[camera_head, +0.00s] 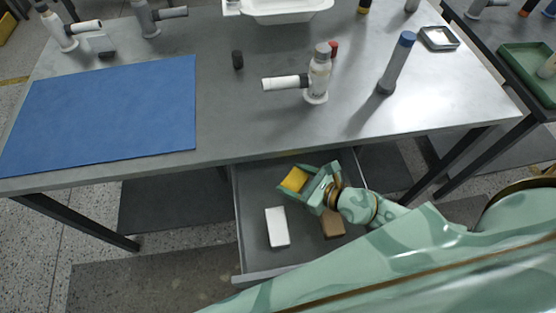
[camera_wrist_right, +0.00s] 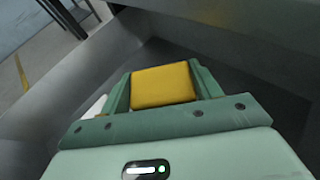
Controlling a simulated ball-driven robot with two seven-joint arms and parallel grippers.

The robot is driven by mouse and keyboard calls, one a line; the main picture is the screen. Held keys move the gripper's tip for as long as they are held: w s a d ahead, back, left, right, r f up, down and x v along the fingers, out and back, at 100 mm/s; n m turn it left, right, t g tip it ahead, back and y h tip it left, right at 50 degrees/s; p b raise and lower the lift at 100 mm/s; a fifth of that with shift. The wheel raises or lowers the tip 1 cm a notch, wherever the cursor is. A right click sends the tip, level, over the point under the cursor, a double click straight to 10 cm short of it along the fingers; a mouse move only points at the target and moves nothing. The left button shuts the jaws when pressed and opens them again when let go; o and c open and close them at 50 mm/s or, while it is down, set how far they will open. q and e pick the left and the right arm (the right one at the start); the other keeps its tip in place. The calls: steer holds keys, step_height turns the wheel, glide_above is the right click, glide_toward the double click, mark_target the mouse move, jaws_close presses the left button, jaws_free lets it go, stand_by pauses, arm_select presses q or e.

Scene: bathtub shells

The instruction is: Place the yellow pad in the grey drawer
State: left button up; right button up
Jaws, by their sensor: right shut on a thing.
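The yellow pad (camera_head: 295,179) is between the fingers of my right gripper (camera_head: 307,181), which is shut on it. In the right wrist view the yellow pad (camera_wrist_right: 163,85) sits between the two green fingers. The grey drawer (camera_head: 257,183) is pulled out below the table's front edge. My right gripper holds the pad over the open drawer, within its walls as seen from the head; how high above the floor I cannot tell. My left gripper is not in view.
In the drawer lie a white block (camera_head: 277,227) and a brown block (camera_head: 333,224). The grey table (camera_head: 225,120) above holds a blue mat (camera_head: 105,112), a white-and-grey pipe fitting (camera_head: 318,75) and a blue-capped tube (camera_head: 396,65). The drawer's left part looks clear.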

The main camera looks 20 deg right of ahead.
mark_target(272, 179)
steer(key=x, duration=0.4)
steer(key=shift+f+b, duration=0.3)
steer(key=shift+f, duration=0.05)
steer(key=w+a+f+b, duration=0.1)
steer(key=w+f, duration=0.1)
steer(key=w, duration=0.1)
steer(key=shift+a+f+b, duration=0.3)
steer(key=shift+a+b, duration=0.05)
steer(key=shift+b, duration=0.05)
steer(key=shift+w+a+f, duration=0.1)
steer(key=shift+w+a, duration=0.05)
steer(key=shift+w, duration=0.1)
steer(key=shift+s, duration=0.1)
steer(key=o, duration=1)
steer(key=shift+c, duration=0.2)
